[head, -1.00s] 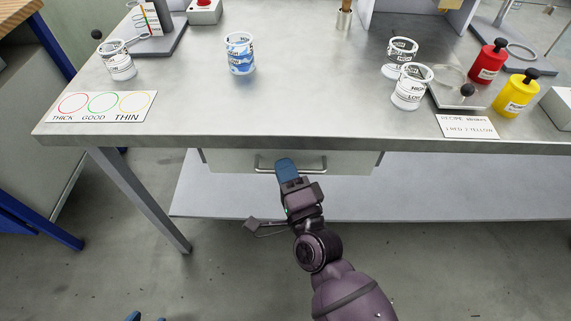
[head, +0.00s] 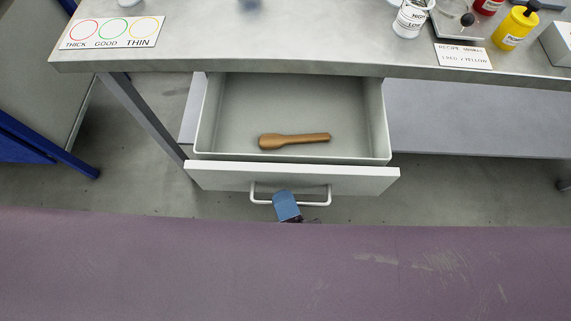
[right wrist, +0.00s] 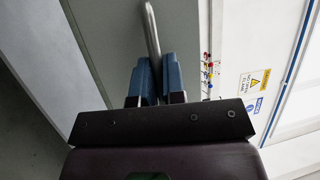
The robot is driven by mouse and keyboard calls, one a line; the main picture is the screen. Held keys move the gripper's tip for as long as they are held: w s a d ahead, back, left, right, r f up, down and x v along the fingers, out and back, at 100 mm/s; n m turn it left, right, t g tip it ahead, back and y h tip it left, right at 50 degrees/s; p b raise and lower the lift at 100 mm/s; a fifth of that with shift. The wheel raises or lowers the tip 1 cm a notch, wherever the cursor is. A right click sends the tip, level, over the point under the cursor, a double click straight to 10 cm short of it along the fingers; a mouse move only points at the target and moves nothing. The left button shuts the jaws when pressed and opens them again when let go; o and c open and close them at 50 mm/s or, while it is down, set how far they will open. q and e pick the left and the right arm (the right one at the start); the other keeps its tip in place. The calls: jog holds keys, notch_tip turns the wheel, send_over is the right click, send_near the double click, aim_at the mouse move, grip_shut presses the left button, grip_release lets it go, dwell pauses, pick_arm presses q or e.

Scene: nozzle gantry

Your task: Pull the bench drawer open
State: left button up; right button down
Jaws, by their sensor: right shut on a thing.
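The bench drawer (head: 292,178) stands pulled out from under the bench top, its pale grey inside showing in the head view. A metal bar handle (head: 317,203) is on its front. My right gripper (head: 287,205) is at the middle of this handle, its blue fingers shut on it. In the right wrist view the handle bar (right wrist: 151,40) runs between the two blue fingers (right wrist: 156,80). A brown wooden spoon-like tool (head: 294,140) lies in the drawer. My left gripper is not in view.
The bench top (head: 300,55) carries a card with coloured rings (head: 112,32), a white cup (head: 410,18), a recipe card (head: 462,56) and a yellow bottle (head: 514,28). A bench leg (head: 145,120) stands left of the drawer. My own purple body part covers the lower head view.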

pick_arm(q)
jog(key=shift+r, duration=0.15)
pick_arm(e)
jog(key=shift+s, duration=1.75)
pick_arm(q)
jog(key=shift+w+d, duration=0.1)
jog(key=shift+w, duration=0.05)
pick_arm(e)
jog(key=c, duration=1.2)
grip_release()
jog(key=shift+c, duration=0.2)
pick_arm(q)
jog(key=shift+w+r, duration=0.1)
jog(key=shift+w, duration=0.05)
